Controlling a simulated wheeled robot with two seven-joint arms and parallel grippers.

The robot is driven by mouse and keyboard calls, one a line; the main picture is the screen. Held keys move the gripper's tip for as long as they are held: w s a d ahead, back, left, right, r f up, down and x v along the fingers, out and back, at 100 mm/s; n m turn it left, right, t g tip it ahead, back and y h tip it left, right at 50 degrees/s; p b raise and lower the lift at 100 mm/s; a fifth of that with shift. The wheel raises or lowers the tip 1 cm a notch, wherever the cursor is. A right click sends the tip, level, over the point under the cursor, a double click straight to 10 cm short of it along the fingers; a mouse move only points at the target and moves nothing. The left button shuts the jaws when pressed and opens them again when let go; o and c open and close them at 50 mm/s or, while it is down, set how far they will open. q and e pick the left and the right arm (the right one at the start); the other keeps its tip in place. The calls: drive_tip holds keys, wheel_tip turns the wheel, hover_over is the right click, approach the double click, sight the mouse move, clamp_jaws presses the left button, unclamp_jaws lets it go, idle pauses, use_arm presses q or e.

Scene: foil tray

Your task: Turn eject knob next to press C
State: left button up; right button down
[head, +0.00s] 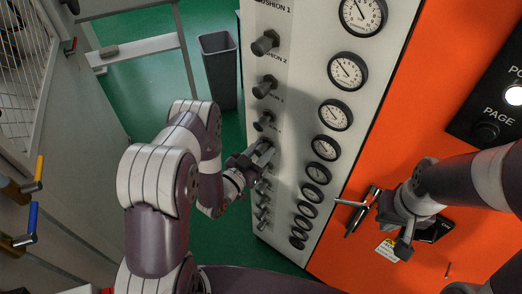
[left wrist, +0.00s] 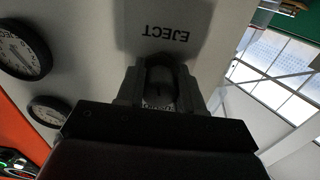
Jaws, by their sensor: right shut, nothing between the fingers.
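The eject knob (left wrist: 160,88) is dark and stands out from a pale panel under an upside-down EJECT label (left wrist: 165,32) in the left wrist view. My left gripper (left wrist: 160,100) has one finger on each side of this knob, with no clear gap, and looks shut on it. In the head view my left gripper (head: 264,152) is at the knob column on the pale panel (head: 300,105) and hides the knob. My right gripper (head: 405,240) is shut and empty in front of the orange panel. No press C label is readable.
Several dark knobs (head: 265,43) and round gauges (head: 347,72) run down the pale panel. A metal handle (head: 362,205) is beside my right gripper on the orange panel (head: 415,120). A grey bin (head: 220,70) stands on the green floor at the back.

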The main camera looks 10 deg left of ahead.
use_arm(q)
drive_tip(key=shift+f+n+b, duration=0.15)
drive_tip(key=shift+n+b, duration=0.15)
drive_tip(key=shift+s, duration=0.1)
drive_tip(key=o, duration=1)
drive_tip(key=b+v, duration=0.2)
drive_tip(key=v, duration=1)
drive_tip(key=shift+s, duration=0.25)
drive_tip(key=shift+a, duration=0.15)
idle(0.9)
